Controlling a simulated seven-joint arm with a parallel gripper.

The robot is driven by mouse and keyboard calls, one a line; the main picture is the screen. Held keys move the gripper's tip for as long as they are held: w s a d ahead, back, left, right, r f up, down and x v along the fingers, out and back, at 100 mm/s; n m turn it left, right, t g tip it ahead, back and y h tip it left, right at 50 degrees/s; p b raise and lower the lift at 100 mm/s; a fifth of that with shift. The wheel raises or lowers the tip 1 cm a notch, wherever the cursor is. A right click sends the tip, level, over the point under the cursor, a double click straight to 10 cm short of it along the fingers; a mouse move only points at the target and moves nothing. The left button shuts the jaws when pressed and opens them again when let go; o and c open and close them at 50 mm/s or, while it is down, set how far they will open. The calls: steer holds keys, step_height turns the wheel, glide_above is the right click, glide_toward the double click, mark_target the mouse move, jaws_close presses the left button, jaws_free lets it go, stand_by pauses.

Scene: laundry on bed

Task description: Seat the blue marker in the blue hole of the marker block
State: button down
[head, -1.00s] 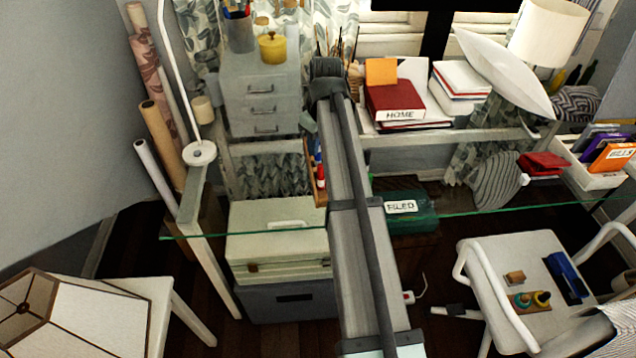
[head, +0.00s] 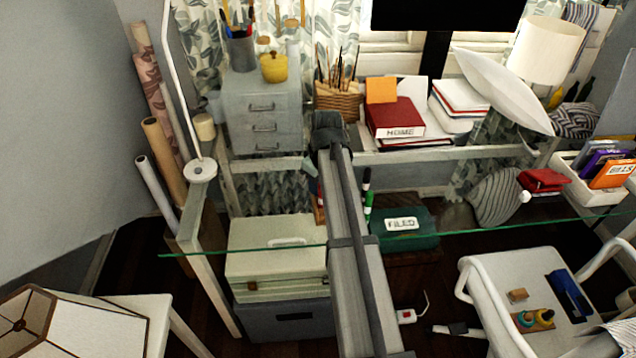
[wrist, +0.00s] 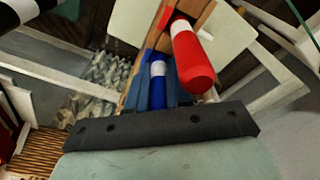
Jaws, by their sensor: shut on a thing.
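The wooden marker block (wrist: 204,13) is in the wrist view, running away from my gripper. A thick red marker (wrist: 192,58) with a white band stands in it, close to my right finger. The blue marker (wrist: 158,70), with a white band, is between the fingers of my gripper (wrist: 157,82), which is shut on it. Its far end is at the block; whether it sits in a hole cannot be told. In the head view my arm hides the gripper and most of the block; a sliver of the red marker (head: 320,192) shows left of it.
A green marker (head: 368,204) shows just right of my arm. A glass edge (head: 210,250) crosses in front. A cream box (head: 275,255) is at left, a green FILED box (head: 410,228) at right. Drawers (head: 262,105), a brush basket (head: 338,102) and books (head: 396,118) stand behind.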

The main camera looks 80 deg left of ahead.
steer(key=shift+f, duration=0.1)
steer(key=c, duration=1)
jaws_free()
steer(key=shift+c, duration=0.2)
step_height(320, 180, up, 12)
steer(key=d, duration=0.1)
steer(key=shift+w, duration=0.45)
